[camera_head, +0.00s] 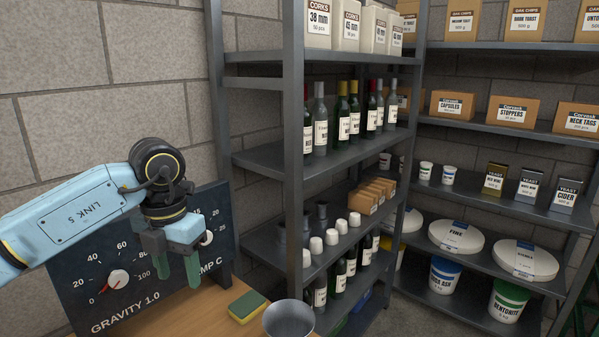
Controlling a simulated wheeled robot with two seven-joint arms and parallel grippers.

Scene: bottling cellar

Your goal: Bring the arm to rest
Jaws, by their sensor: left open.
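My left gripper (178,271) hangs at the end of the light blue arm that comes in from the left. Its two green fingers point down and stand apart, with nothing seen between them. It is in front of the dark gauge panel (85,277), whose lettering reads GRAVITY 1.0 and TEMP C, and above the wooden bench top (195,305). The gripper and wrist cover part of the panel's middle. My right gripper is not in view.
A yellow and green sponge (247,306) and a grey metal bowl (289,318) are on the bench right of the gripper. A metal shelf post (293,150) rises behind them. Shelves hold bottles (343,118), boxes (510,111) and tubs (443,274). The left wall side is clear.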

